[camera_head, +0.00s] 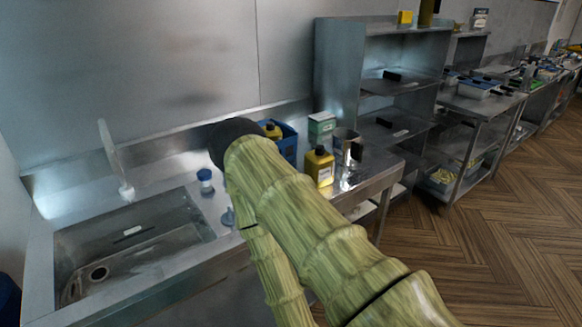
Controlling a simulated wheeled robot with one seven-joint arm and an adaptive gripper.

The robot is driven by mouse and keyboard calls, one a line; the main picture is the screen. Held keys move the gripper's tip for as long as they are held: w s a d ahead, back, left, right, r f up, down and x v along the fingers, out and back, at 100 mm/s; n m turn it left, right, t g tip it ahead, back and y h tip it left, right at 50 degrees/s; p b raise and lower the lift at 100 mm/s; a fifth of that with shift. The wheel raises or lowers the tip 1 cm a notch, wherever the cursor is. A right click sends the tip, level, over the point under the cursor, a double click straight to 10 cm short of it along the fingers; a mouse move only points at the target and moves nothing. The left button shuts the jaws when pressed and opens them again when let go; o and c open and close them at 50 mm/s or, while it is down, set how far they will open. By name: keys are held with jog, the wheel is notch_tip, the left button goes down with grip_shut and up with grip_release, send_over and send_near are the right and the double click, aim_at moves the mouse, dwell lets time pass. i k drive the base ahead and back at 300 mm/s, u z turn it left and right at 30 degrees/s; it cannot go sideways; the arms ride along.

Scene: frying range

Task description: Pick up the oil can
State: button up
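A yellow can with a dark cap (319,168), which looks like an oil can, stands upright on the steel counter, just right of my arm. A second yellow container with a dark cap (272,131) shows in a blue crate (289,143) behind my arm; its lower part is hidden. I cannot tell which of the two is the oil can. My arm crosses the middle of the view in front of the counter. My gripper's fingers do not show, so I cannot see whether they hold anything.
A shiny metal pot (346,146) and a green-and-white box (321,127) stand close to the yellow can. A sink (130,240) and a blue-capped jar (205,181) are at the left. Steel shelves (340,70) stand behind; wooden floor (480,250) is clear at right.

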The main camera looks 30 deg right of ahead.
aim_at(319, 165)
jog(key=i, duration=1.05)
jog(key=z, duration=1.75)
